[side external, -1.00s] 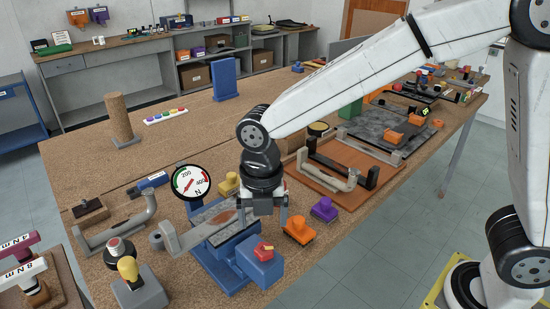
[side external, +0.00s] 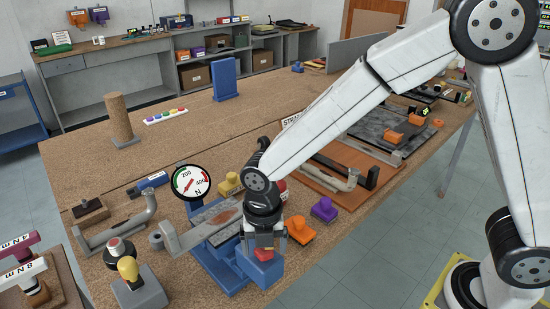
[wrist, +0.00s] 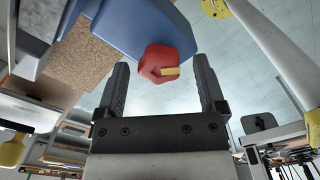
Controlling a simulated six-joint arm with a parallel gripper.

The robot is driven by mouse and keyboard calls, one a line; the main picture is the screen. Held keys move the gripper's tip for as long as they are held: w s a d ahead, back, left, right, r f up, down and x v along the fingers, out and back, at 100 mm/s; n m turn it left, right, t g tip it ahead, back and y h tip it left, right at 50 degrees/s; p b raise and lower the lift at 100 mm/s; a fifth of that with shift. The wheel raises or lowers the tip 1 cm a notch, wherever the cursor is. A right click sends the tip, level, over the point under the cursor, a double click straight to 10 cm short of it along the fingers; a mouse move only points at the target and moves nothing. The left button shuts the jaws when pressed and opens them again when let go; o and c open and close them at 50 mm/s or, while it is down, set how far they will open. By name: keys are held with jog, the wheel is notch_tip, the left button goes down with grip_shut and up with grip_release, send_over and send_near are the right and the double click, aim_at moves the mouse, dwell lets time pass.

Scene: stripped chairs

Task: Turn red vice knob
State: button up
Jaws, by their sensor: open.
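The red vice knob (side external: 263,255) sits on the end of the blue vice (side external: 225,279). In the wrist view the knob (wrist: 160,63) is a red lobed shape with a yellow mark, fixed to the blue vice body (wrist: 145,25). My gripper (side external: 264,244) is just above the knob in the side view. In the wrist view my gripper (wrist: 160,80) is open, with one finger on each side of the knob. Gaps show between the knob and both fingers, so it is not gripped.
A round force gauge (side external: 192,182) stands behind the vice. A grey bar (side external: 195,236) lies across it. Orange (side external: 299,229) and purple (side external: 324,209) blocks lie to the right. A yellow-knobbed grey block (side external: 140,287) stands at the left.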

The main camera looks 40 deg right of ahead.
grip_shut()
jog(key=shift+m, duration=0.3)
